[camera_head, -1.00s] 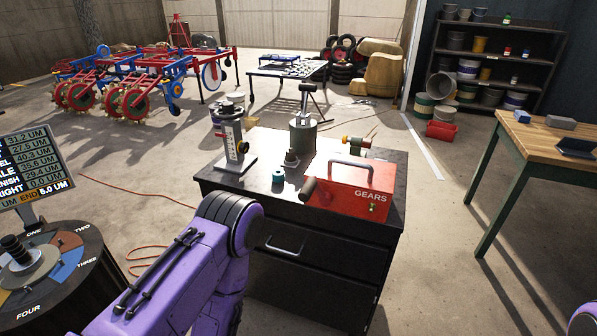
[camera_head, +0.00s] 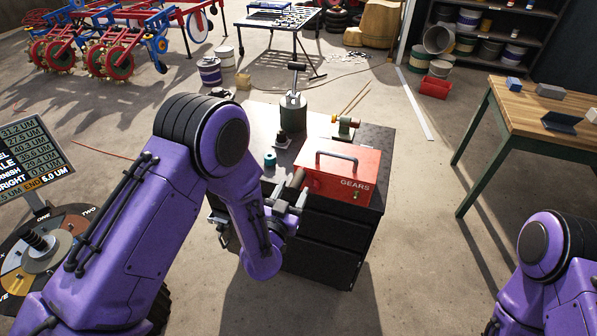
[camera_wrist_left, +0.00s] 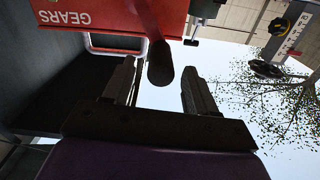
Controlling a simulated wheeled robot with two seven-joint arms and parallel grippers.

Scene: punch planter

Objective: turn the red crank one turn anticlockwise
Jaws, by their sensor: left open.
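The red gears box (camera_head: 341,171) sits on the black cabinet, with a grey carrying handle on top. A crank with a dark brown cylindrical grip (camera_head: 299,178) is at its left side. In the left wrist view the crank grip (camera_wrist_left: 160,65) points toward the camera from a red arm. My left gripper (camera_head: 288,197) is open, just in front of the crank grip. In the left wrist view its fingers stand on either side of the grip's end, with gaps visible; how deep the grip sits is unclear. Only my right arm shows, at the right edge; its gripper is out of view.
A round station (camera_head: 40,250) stands left. A wooden workbench (camera_head: 530,110) stands right, with clear floor between.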

